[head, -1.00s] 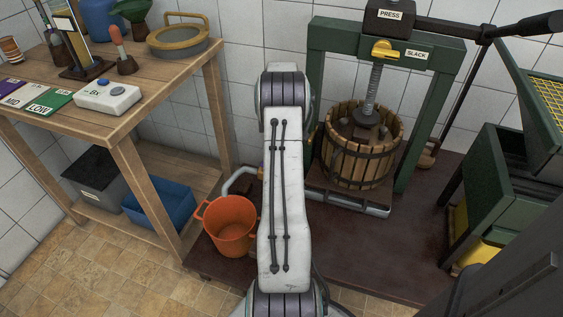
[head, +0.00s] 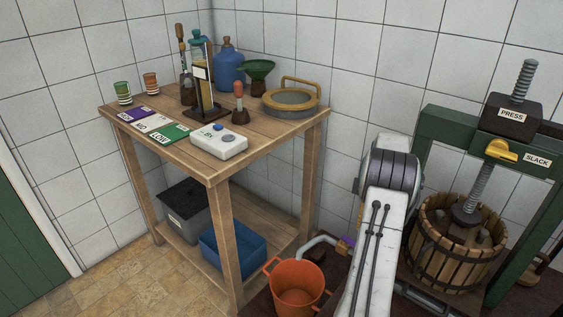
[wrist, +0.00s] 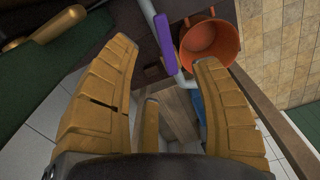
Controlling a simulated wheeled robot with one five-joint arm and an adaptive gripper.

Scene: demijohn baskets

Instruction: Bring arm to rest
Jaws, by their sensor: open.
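My gripper (wrist: 166,55) shows in the wrist view with its yellow-brown fingers spread apart and nothing between them. Beyond the fingertips are a pale pipe with a purple handle (wrist: 165,45) and an orange bucket (wrist: 209,42). In the head view, my white arm (head: 376,240) rises at the lower right, in front of the press. My gripper is out of sight in that view. The bucket (head: 297,287) stands just left of my arm, below the pipe (head: 322,241).
A wooden table (head: 262,142) at the left bears a white button box (head: 219,141), colored cards, a blue jug (head: 229,68) and a round sieve (head: 291,98). A blue bin (head: 235,250) is on its lower shelf. The green press frame (head: 447,128) and slatted basket (head: 455,245) stand close right of my arm.

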